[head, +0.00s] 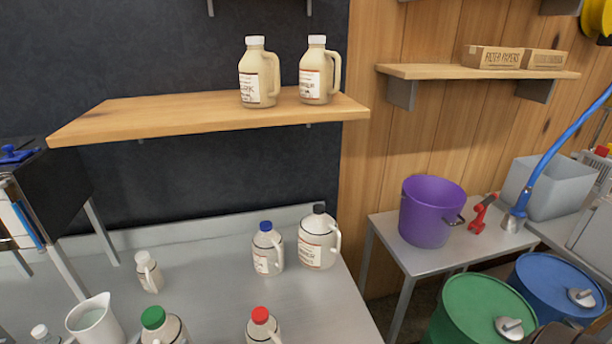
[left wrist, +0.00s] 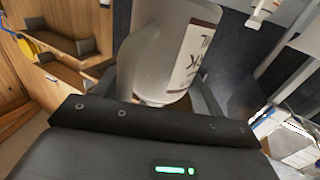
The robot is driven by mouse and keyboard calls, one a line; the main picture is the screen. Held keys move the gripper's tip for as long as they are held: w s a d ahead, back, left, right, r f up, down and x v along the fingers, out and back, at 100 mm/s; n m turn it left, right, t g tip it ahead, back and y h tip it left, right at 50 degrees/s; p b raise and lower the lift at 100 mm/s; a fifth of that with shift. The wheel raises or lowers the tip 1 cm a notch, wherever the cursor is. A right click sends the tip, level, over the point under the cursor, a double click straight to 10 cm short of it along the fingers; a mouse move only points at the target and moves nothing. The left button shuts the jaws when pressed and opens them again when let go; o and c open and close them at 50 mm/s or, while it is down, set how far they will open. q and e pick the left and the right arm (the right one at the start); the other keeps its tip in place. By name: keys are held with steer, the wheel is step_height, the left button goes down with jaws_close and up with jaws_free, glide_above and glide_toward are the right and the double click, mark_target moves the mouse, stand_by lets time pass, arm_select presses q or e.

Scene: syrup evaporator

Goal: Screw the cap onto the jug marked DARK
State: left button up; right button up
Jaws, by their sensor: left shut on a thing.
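In the left wrist view, my left gripper (left wrist: 158,98) is shut on a cream jug (left wrist: 160,52). Its label (left wrist: 194,52) is only partly seen, with letters that look like the end of DARK; the jug's top is out of frame. I cannot make out this gripper in the head view. In the head view, two more cream jugs with white caps stand on the wooden shelf: one on the left (head: 263,72) whose label seems to end in RK, and one on the right (head: 325,72). A loose cap is not seen. My right gripper is not in view.
On the metal table (head: 210,290) stand jugs with blue (head: 268,250), black (head: 318,240), green (head: 160,328) and red (head: 262,328) caps, a small white-capped jug (head: 149,272) and a white pitcher (head: 95,322). The shelf (head: 160,112) overhangs it. The table's middle is clear.

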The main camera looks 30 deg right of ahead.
arm_select(q)
steer(key=shift+r, duration=0.1)
steer(key=shift+r, duration=0.1)
steer(key=shift+a+r, duration=0.1)
steer(key=shift+r, duration=0.05)
steer(key=a+r+n+t+y, duration=0.2)
steer(key=a+n+y, duration=0.2)
steer(key=a, duration=0.4)
steer(key=a+r+n+t+y, duration=0.2)
steer(key=a+n+y, duration=0.2)
steer(key=a+y, duration=0.3)
steer(key=shift+w+a+r+y, duration=0.25)
steer(key=shift+w+a+y, duration=0.05)
steer(key=shift+a, duration=0.3)
